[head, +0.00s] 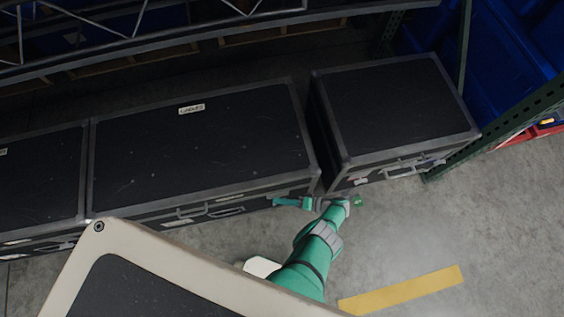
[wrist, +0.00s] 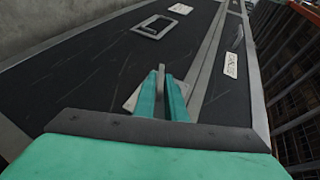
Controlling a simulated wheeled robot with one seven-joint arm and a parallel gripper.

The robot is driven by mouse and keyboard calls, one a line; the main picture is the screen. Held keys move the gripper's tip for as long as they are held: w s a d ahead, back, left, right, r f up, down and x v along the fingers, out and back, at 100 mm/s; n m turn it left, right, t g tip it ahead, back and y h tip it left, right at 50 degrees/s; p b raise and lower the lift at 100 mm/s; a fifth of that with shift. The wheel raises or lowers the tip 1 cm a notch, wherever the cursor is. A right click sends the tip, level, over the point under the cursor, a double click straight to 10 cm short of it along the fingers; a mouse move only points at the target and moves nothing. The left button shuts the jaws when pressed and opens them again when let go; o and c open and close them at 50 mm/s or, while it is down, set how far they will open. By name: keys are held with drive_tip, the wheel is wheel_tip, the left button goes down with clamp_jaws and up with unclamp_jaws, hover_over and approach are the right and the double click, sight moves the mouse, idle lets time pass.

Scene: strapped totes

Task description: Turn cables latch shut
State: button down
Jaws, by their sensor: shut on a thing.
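The cables case (head: 230,145) is the long black case in the middle of the head view, with grey edging and a small white label (head: 191,109) on its closed lid. My gripper (head: 278,202) is at the right end of the case's front face. In the wrist view its two teal fingers (wrist: 162,100) are shut on the grey latch (wrist: 161,74), whose tab stands up between them. Part of the latch plate (wrist: 131,101) shows beside the left finger.
A smaller black case (head: 385,105) stands to the right across a narrow gap, and another (head: 40,180) adjoins on the left. A recessed handle (wrist: 154,27) lies farther along the front face. Blue bins (head: 515,60) and a green rack post are at right. Front floor is clear, with a yellow stripe (head: 402,290).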

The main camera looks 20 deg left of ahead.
drive_tip(key=c, duration=1.9)
unclamp_jaws()
drive_tip(key=v, duration=1.1)
drive_tip(key=shift+a, duration=0.1)
